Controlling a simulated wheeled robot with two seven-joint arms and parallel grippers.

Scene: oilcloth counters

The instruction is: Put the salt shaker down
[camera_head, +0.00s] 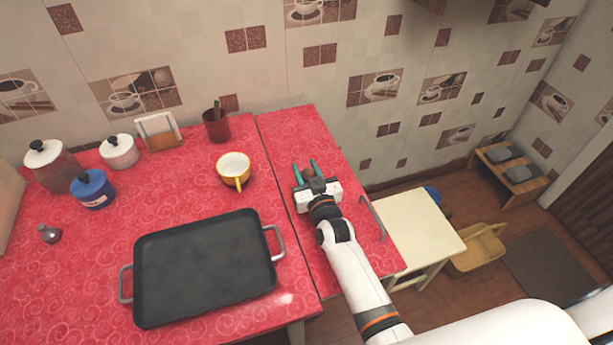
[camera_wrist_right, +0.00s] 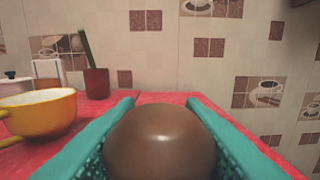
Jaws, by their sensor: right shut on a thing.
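My right gripper (camera_head: 309,170) is over the narrow red counter section at the right, near its far part. It is shut on a brown thing with a smooth round top, which I take for the salt shaker (camera_head: 309,175). In the right wrist view, the salt shaker (camera_wrist_right: 160,142) sits between the teal fingers (camera_wrist_right: 160,125) with its rounded top toward the camera. Its lower part is hidden, and I cannot tell whether it touches the counter (camera_head: 290,135). My left gripper is not in view.
A yellow cup (camera_head: 233,170) stands left of the gripper, with a dark red tumbler (camera_head: 216,126) behind it. A large black tray (camera_head: 205,268) lies in front. Jars, a napkin holder (camera_head: 158,132) and a small grey item (camera_head: 48,233) are farther left. Bare red counter surrounds the gripper.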

